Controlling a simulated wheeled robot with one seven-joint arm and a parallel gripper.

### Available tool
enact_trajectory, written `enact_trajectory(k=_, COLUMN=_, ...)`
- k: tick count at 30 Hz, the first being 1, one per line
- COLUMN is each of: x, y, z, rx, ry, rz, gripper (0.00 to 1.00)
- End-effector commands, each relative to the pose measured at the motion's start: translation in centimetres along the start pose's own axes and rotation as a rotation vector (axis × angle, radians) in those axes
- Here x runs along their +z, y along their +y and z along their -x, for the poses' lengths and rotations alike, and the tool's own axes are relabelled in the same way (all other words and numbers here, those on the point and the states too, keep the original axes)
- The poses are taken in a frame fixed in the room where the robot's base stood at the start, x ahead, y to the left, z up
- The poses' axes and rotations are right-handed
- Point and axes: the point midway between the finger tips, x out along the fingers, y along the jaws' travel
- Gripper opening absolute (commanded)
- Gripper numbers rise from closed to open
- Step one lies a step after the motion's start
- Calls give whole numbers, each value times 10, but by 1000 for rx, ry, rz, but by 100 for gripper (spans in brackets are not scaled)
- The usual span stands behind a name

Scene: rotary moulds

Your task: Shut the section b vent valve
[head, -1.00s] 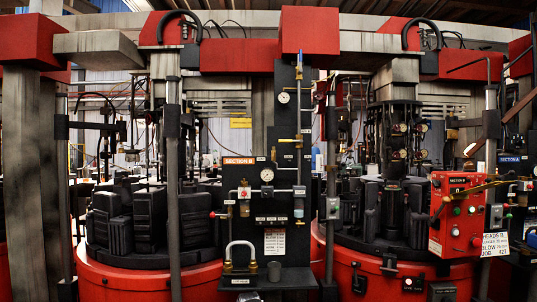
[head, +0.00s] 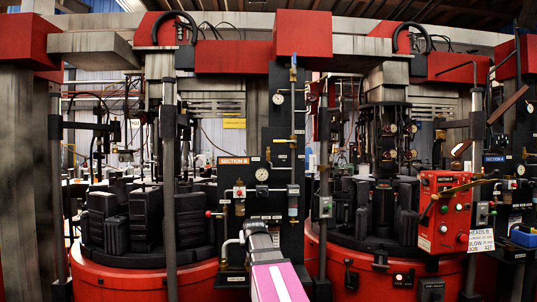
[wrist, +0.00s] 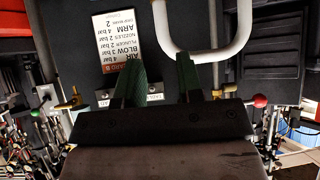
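The section B panel (head: 281,120) is the dark upright board behind my arm in the head view, with an orange SECTION B label (head: 233,160). A small yellow handle (head: 268,154) sits by its vertical pipe. I cannot tell which valve is the vent valve; the small labels are unreadable. My gripper (wrist: 160,70) is open and empty in the wrist view, its two green fingers apart before the dark panel. A bent white pipe (wrist: 210,56) passes close to the right finger; contact is unclear. My arm hides the panel's lower part in the head view.
The wrist view is upside down, with a placard (wrist: 118,42), a yellow handle (wrist: 70,103) at left and a red knob (wrist: 260,101) at right. A red control box (head: 443,210) stands right of the panel. Black moulds (head: 140,222) sit at left.

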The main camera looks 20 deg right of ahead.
Motion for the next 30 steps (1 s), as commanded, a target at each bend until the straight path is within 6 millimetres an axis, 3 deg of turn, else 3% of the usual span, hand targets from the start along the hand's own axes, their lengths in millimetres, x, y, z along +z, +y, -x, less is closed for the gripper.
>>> enact_trajectory(k=1, x=-27, y=7, z=9, rx=7, ry=49, rz=-6, gripper=34)
enact_trajectory(k=6, x=-100, y=27, z=46, rx=29, ry=199, rz=-23, gripper=34)
enact_trajectory(k=11, x=-166, y=48, z=89, rx=51, ry=342, rz=-35, gripper=34)
enact_trajectory(k=18, x=-254, y=76, z=165, rx=85, ry=546, rz=-46, gripper=34)
enact_trajectory(k=24, x=-294, y=89, z=210, rx=102, ry=653, rz=-49, gripper=34)
enact_trajectory(k=30, x=-306, y=93, z=222, rx=107, ry=682, rz=-50, gripper=34)
